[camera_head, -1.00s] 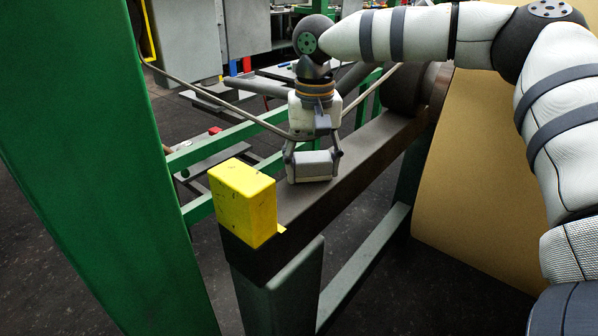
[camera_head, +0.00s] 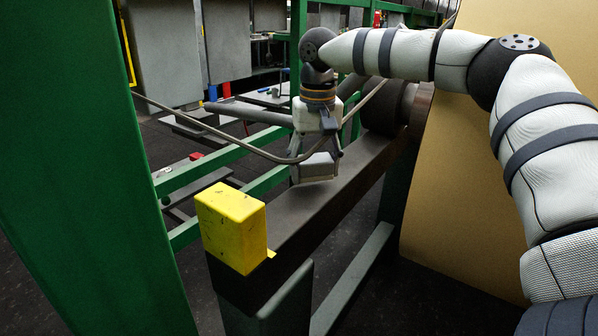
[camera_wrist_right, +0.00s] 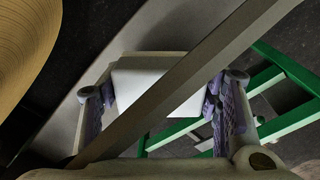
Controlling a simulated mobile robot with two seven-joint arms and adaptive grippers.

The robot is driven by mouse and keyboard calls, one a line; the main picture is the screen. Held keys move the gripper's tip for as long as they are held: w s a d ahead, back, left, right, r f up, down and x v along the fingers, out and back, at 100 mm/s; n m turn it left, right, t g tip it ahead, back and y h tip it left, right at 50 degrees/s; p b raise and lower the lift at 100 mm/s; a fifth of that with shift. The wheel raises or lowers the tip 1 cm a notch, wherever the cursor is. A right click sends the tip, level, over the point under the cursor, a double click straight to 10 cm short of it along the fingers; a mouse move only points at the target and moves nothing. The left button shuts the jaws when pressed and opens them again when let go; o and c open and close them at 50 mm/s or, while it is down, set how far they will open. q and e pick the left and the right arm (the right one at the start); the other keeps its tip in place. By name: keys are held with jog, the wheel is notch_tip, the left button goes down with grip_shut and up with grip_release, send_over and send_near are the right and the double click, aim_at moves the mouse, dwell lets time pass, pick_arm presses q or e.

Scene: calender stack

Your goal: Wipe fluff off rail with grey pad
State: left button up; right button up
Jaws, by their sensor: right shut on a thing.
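The rail (camera_head: 345,172) is a dark brown beam running from the near yellow end block toward a dark roller at the back. My right gripper (camera_head: 317,158) points down over the rail's left side, beyond the yellow block. It is shut on the grey pad (camera_head: 316,172), a light grey block between its fingers. In the right wrist view the pad (camera_wrist_right: 150,82) looks pale, with a finger on each side of it; the gripper (camera_wrist_right: 165,95) is partly crossed by a bar. I cannot tell whether the pad touches the rail. I cannot make out fluff. My left gripper is out of view.
A yellow block (camera_head: 232,228) sits on the rail's near end. A thin curved bar (camera_head: 225,142) passes the gripper. A green post (camera_head: 85,170) stands at left, a tan panel (camera_head: 480,170) at right. The roller (camera_head: 385,108) is behind the gripper.

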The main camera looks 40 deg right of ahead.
aim_at(327, 157)
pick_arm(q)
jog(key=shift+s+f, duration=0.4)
pick_arm(e)
jog(key=f, duration=0.2)
jog(key=d+f, duration=0.1)
jog(key=shift+s+d+g, duration=0.1)
jog(key=shift+s+g, duration=0.2)
jog(key=shift+s, duration=0.1)
jog(key=r, duration=0.4)
jog(key=d+r+p, duration=0.1)
jog(key=r, duration=0.1)
jog(key=shift+s+r, duration=0.15)
jog(key=shift+r, duration=0.05)
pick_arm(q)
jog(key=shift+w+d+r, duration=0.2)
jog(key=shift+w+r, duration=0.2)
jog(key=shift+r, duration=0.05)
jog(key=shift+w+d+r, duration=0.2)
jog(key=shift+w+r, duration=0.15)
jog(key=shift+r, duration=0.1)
pick_arm(e)
jog(key=shift+r, duration=0.2)
jog(key=shift+d+r, duration=0.25)
jog(key=shift+r, duration=0.45)
jog(key=shift+d+r, duration=0.2)
jog(key=shift+r, duration=0.5)
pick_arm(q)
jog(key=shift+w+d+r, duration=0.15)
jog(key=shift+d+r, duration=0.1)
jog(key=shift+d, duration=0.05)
